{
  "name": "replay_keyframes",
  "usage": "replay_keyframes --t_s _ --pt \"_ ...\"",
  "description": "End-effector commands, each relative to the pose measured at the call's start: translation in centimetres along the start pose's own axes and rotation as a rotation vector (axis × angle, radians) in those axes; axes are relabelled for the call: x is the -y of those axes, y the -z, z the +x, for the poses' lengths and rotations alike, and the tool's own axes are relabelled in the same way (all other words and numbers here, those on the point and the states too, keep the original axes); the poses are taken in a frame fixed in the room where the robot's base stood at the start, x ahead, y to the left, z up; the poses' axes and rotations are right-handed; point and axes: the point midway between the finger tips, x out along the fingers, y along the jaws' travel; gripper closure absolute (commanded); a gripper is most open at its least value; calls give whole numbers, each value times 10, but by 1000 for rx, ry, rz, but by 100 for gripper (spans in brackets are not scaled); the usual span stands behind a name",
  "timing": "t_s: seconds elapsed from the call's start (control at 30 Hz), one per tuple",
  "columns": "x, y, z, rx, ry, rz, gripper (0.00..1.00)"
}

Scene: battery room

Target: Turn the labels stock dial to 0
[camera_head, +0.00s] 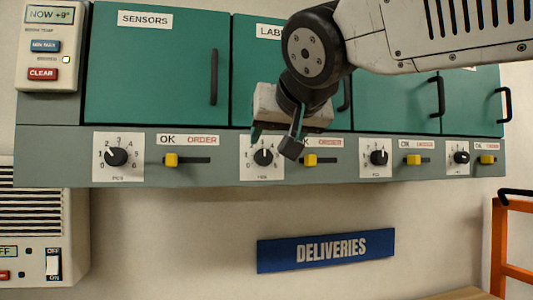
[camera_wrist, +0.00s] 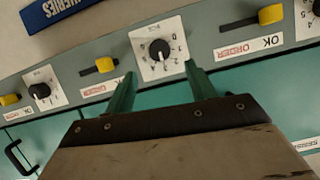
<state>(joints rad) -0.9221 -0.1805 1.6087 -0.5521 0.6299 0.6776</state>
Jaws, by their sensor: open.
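The labels stock dial (camera_head: 263,157) is a black round knob on a white numbered plate, on the grey strip under the green labels door (camera_head: 262,75). The door's name is partly hidden by my arm. My gripper (camera_head: 273,139) is open in front of the strip, with its fingers close to this dial. In the wrist view, which is upside down, the dial (camera_wrist: 158,49) lies just beyond and between the two open green fingertips (camera_wrist: 160,70). No contact with the knob shows. I cannot clearly read which number its pointer marks.
A yellow OK/ORDER slider (camera_head: 310,160) is just right of the dial. The sensors dial (camera_head: 116,157) and its slider (camera_head: 171,160) are to the left. More dials and sliders continue right. A blue DELIVERIES sign (camera_head: 326,250) hangs below; an orange frame (camera_head: 499,245) stands at right.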

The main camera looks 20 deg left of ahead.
Motion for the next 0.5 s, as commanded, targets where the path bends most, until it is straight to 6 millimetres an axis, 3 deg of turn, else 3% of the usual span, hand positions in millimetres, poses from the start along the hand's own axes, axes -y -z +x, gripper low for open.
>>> replay_keyframes --t_s 0.5 --pt "0 0 70 0 -1 0 45"
